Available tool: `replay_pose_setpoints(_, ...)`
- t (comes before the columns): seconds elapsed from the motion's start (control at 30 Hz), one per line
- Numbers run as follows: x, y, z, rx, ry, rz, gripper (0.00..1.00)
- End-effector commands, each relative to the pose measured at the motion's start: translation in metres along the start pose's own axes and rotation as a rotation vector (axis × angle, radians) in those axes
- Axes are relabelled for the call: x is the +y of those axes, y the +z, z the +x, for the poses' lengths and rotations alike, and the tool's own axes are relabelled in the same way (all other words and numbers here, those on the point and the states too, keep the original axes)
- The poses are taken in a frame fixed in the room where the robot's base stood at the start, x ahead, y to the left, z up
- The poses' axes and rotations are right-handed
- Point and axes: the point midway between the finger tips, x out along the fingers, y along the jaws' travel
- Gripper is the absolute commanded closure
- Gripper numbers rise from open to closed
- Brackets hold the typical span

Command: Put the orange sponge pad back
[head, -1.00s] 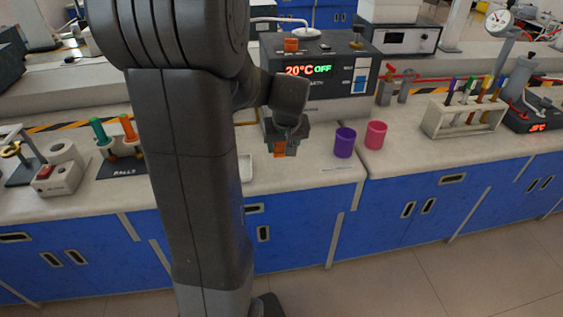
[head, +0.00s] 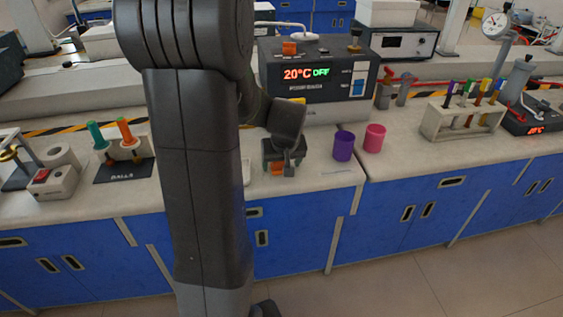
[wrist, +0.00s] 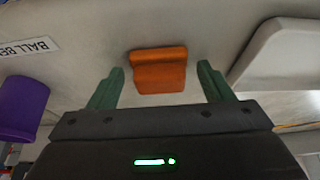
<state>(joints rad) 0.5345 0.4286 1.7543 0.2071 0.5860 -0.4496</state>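The orange sponge pad (head: 278,168) is low at the bench top, just below my gripper (head: 282,163), left of the purple cup. In the wrist view the pad (wrist: 160,72) lies between the two green fingertips of my gripper (wrist: 161,72). A narrow gap shows on each side of the pad, so the fingers are open around it and not pressed on it. In the head view my gripper partly hides the pad. I cannot tell exactly how the pad's underside meets the bench.
A purple cup (head: 343,146) and a pink cup (head: 374,138) stand right of my gripper. A heater box (head: 325,85) reading 20°C OFF stands behind. A pale tray (wrist: 285,55) lies beside the pad in the wrist view. A test-tube rack (head: 462,122) stands farther right.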

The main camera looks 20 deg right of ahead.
Motion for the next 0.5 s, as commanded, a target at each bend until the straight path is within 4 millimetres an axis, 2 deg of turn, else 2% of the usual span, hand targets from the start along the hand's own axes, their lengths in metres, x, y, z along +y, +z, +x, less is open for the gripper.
replay_pose_setpoints(0.3,0.0,-0.002,-0.005,0.0,0.0,0.0,0.27)
replay_pose_setpoints(0.37,0.0,-0.002,-0.011,0.003,0.001,0.0,0.27)
replay_pose_setpoints(0.5,0.0,-0.003,-0.035,0.003,0.001,0.0,0.27)
